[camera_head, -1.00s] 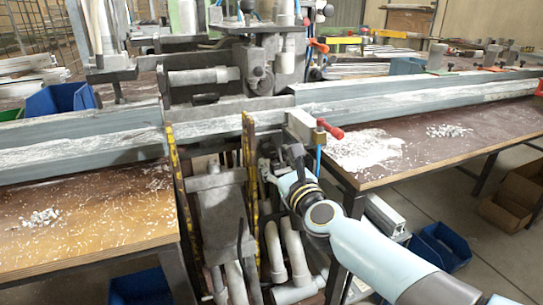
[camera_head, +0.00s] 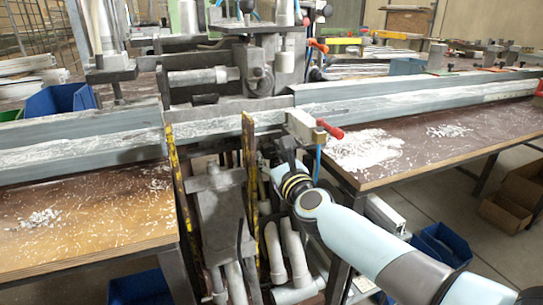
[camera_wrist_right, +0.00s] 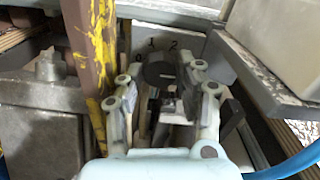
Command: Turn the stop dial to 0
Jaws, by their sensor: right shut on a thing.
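The stop dial (camera_wrist_right: 159,74) is a small dark round knob in the right wrist view, in front of a grey plate (camera_wrist_right: 200,45) with the numbers 1 and 2 above it. The dial cannot be made out there. My left gripper is in neither view.
A yellow-marked upright (camera_wrist_right: 98,45) stands close left of the right gripper. A red-handled lever (camera_head: 330,129) and a blue hose (camera_head: 318,163) are close to its right. Wooden tables (camera_head: 85,225) flank the machine.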

